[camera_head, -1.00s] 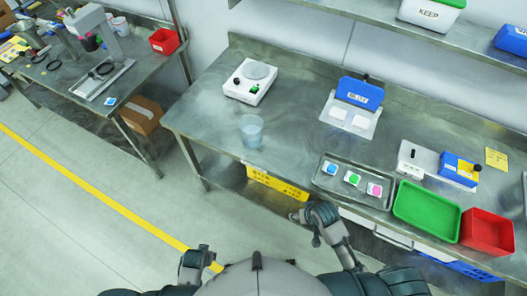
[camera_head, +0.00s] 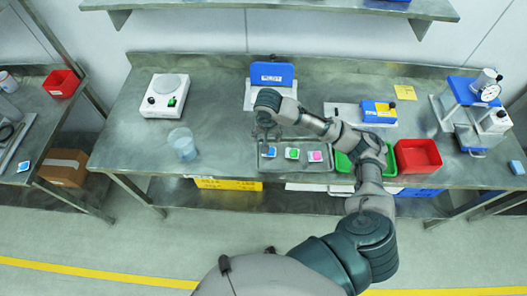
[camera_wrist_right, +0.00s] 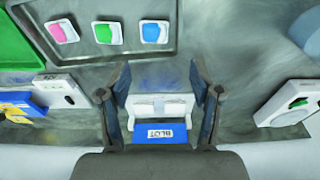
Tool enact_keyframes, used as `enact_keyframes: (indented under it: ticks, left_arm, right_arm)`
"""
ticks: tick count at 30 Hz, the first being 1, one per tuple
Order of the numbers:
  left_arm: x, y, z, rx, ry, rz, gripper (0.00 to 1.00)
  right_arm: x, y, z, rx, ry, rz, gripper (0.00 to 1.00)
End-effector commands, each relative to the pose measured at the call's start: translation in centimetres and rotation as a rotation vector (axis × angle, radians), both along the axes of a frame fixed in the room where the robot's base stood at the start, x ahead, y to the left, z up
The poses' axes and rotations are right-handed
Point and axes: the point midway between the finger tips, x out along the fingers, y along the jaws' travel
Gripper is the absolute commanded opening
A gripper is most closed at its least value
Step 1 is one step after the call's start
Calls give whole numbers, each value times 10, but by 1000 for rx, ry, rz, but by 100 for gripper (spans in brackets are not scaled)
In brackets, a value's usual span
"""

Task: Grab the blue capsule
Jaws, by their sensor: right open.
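The blue capsule (camera_head: 268,151) sits in a white square holder at the left end of a grey metal tray (camera_head: 300,165) on the bench. A green capsule (camera_head: 292,153) and a pink capsule (camera_head: 315,156) lie to its right in the same tray. In the right wrist view, the blue capsule (camera_wrist_right: 152,32) is at the top, beyond my fingers. My right gripper (camera_head: 265,133) is above the bench near the tray's left end, just behind the blue capsule in the head view. Its fingers (camera_wrist_right: 160,78) are spread and empty. My left gripper is out of view.
A blue BLOT block (camera_head: 272,74) stands behind my right gripper. A clear beaker (camera_head: 183,145) and a white scale (camera_head: 164,96) are to the left. A green tray (camera_head: 343,162), partly hidden by my arm, and a red bin (camera_head: 418,156) are to the right.

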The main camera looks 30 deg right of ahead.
Motion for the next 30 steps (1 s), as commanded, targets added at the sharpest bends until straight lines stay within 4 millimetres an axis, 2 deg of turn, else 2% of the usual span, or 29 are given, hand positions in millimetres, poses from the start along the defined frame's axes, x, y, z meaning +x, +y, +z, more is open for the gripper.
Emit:
enact_keyframes:
  ticks: [2, 5, 15, 18, 26, 30]
  left_arm:
    - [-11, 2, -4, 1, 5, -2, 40]
    - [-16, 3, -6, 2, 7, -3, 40]
    - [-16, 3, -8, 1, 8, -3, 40]
    - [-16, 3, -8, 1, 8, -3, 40]
    - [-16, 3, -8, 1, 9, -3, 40]
    - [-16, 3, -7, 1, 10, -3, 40]
  right_arm:
    - [3, -9, 9, -7, 4, -47, 65]
    - [5, -14, 3, -10, 9, -71, 65]
    - [14, -20, -73, -9, 9, -71, 65]
    - [17, -21, -91, -9, 7, -69, 65]
    - [21, -23, -113, -9, 6, -68, 65]
    - [27, -27, -134, -10, 7, -69, 65]
